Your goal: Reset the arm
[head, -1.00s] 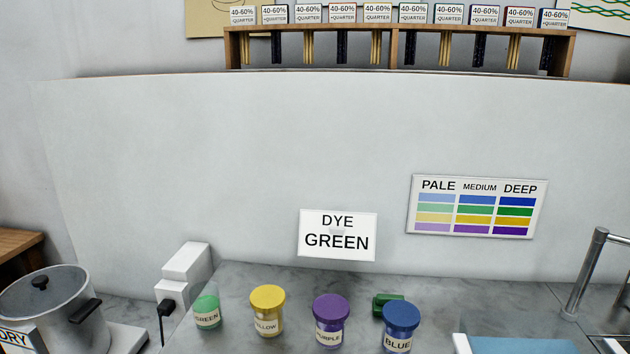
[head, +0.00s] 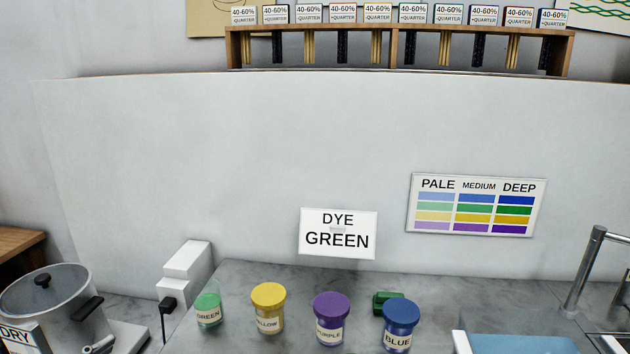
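Neither of my grippers shows in the head view, and no part of an arm can be made out clearly. A small dark green object (head: 383,301) lies behind the blue jar. A white sign (head: 338,234) on the wall reads "DYE GREEN".
A lidded metal pot (head: 45,300) stands at the lower left, by a sign reading "DRY" (head: 18,336). A white box with a plug (head: 186,270) is beside the counter. A colour chart (head: 476,205) hangs at right. A metal rail (head: 583,270) and blue-topped basin (head: 520,344) are lower right.

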